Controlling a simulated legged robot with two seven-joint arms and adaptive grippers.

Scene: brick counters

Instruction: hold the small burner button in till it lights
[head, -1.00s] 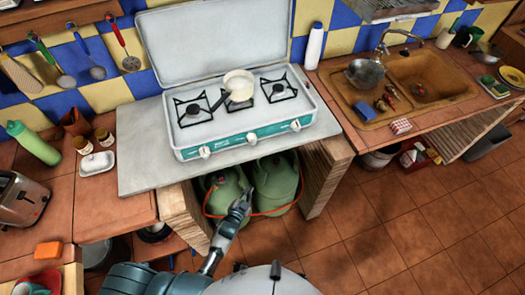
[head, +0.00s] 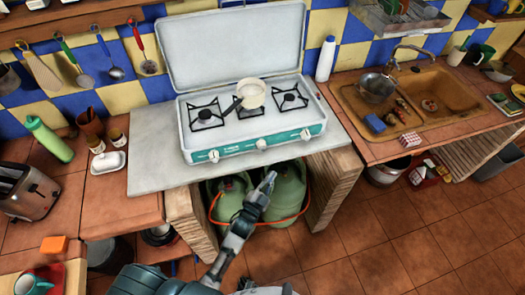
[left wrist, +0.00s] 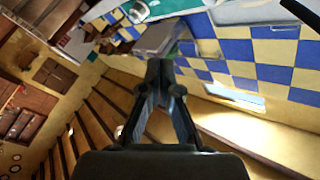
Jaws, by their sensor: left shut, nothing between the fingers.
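The white stove (head: 170,110) stands with its lid up. Its teal front panel (head: 236,149) carries three white knobs: left (head: 213,156), middle (head: 261,144) and right (head: 305,134). A small cream pan (head: 250,93) sits over the middle burner and mostly hides it. I cannot make out a separate small button. My left gripper (head: 268,182) is shut and empty, below the middle knob in the picture and apart from the panel. In the left wrist view its fingers (left wrist: 160,66) meet at the tips, with a white knob (left wrist: 138,11) beyond them. My right gripper is not in view.
Green gas bottles (head: 287,190) with an orange hose stand under the grey counter slab (head: 150,145), between brick supports (head: 333,188). A sink (head: 440,95) is at the right. A toaster (head: 28,195) and a white dish (head: 108,162) are at the left.

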